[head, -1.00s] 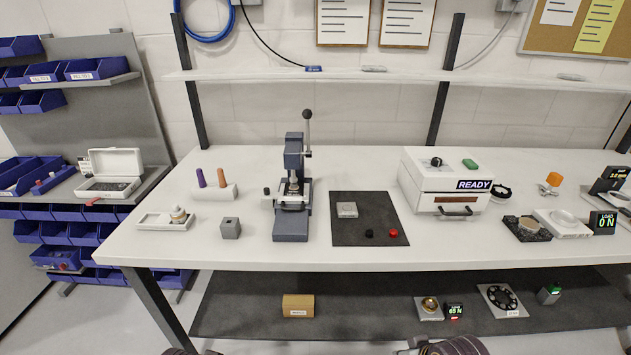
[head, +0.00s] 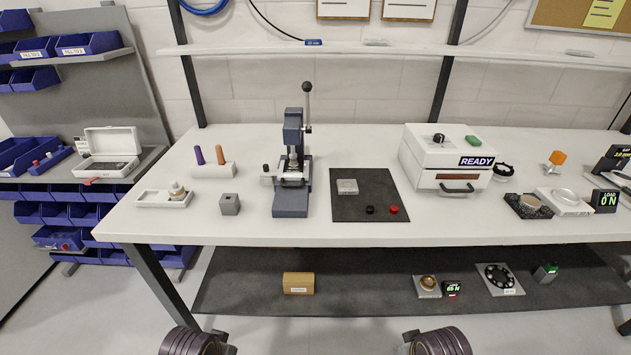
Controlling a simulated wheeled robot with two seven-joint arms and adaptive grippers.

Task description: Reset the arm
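Parts of my two arms show at the bottom edge of the head view, one left of centre and one right of centre, both below and in front of the table. My gripper fingers cannot be made out there, so whether they are open or shut does not show. Neither arm touches anything on the table. A grey press (head: 292,170) with a black-knobbed lever stands upright at the table's middle. A white box with a READY label (head: 447,160) stands to its right, its front handle visible.
The white table (head: 330,232) has a clear front edge. A dark mat (head: 350,210) holds a small grey block, a black knob and a red knob. Blue bins (head: 87,43) stand at the left.

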